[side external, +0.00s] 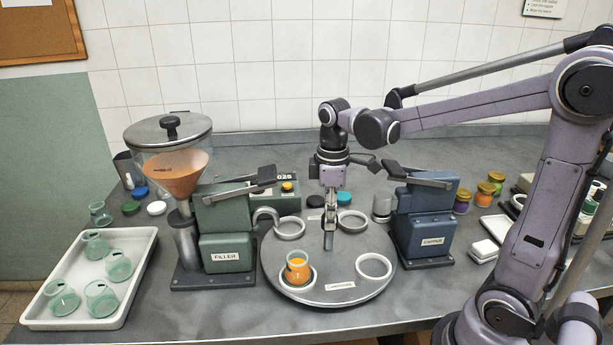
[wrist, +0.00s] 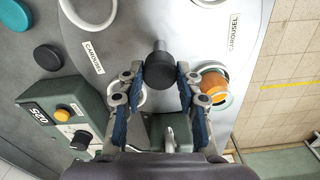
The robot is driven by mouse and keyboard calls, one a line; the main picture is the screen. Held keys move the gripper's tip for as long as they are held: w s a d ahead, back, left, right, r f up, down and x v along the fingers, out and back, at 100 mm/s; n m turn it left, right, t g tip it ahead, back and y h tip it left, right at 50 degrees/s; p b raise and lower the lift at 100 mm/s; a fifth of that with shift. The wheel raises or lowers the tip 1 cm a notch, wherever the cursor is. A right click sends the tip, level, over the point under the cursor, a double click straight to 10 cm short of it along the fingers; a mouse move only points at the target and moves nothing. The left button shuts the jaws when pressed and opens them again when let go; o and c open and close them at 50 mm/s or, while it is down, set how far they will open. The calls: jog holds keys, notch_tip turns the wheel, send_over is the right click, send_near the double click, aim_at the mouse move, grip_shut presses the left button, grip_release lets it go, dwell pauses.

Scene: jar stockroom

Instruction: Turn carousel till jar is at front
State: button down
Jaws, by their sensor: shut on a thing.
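The round grey carousel (side external: 325,265) lies flat on the bench with white ring seats on it. The jar, a glass with orange filling (side external: 298,268), stands upright in the seat at the near left of the plate. It also shows in the wrist view (wrist: 213,86), right of my fingers. My gripper (side external: 329,214) is over the middle of the carousel, pointing down. It is shut on the carousel's upright handle (side external: 329,241), whose dark knob (wrist: 160,70) sits between the fingertips in the wrist view. Part of the knob is hidden by the fingers.
The green filler (side external: 226,235) stands left of the carousel and the blue capper (side external: 422,220) right of it, both close to the plate. Other ring seats (side external: 374,266) look empty. A white tray (side external: 38,312) holds several empty jars at left. A green control box (side external: 286,203) stands behind.

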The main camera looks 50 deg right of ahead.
jog(key=shift+n, duration=4.3)
jog(key=c, duration=0.9)
grip_release()
notch_tip(320, 180, up, 12)
